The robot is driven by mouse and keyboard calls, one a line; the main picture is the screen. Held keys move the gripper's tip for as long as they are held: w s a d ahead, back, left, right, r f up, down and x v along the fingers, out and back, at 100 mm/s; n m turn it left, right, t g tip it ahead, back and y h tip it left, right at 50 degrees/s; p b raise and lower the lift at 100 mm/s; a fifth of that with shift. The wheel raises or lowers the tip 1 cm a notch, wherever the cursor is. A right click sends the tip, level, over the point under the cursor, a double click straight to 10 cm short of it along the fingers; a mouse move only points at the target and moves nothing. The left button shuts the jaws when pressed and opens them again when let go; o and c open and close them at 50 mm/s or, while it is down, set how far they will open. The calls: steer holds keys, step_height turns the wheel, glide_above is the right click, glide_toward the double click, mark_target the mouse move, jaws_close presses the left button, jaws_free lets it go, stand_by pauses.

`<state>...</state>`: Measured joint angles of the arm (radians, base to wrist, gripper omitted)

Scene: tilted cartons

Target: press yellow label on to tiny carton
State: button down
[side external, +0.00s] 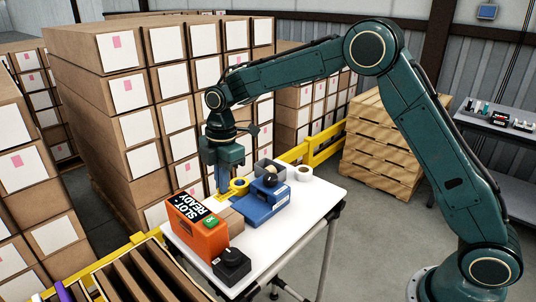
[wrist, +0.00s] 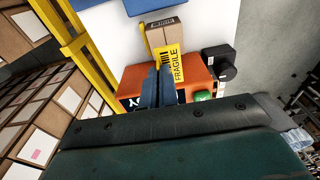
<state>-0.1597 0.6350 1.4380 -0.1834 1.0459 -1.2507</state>
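The yellow label (wrist: 172,65), printed with FRAGILE and bars, is at the fingertips of my gripper (wrist: 160,70) in the wrist view. The fingers look closed on its left edge. In the side view my gripper (side external: 222,189) points down, with the yellow label (side external: 227,197) at its tips. The tiny brown carton (side external: 231,221) sits on the white table beside the orange box. In the wrist view the carton (wrist: 164,36) lies just beyond the label, which overlaps its near part in the picture. Whether label and carton touch, I cannot tell.
The table's right side (side external: 318,200) is clear.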

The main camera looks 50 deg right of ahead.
mark_target(225, 214)
steer(key=shift+f, duration=0.25)
steer(key=shift+f, duration=3.05)
steer(key=shift+f, duration=0.25)
steer(key=c, duration=1.6)
jaws_free()
steer(key=r, duration=0.4)
steer(key=d+r, duration=0.1)
steer(key=r, duration=0.8)
steer(key=shift+d+r, duration=0.2)
steer(key=shift+r, duration=0.2)
steer(key=shift+r, duration=0.15)
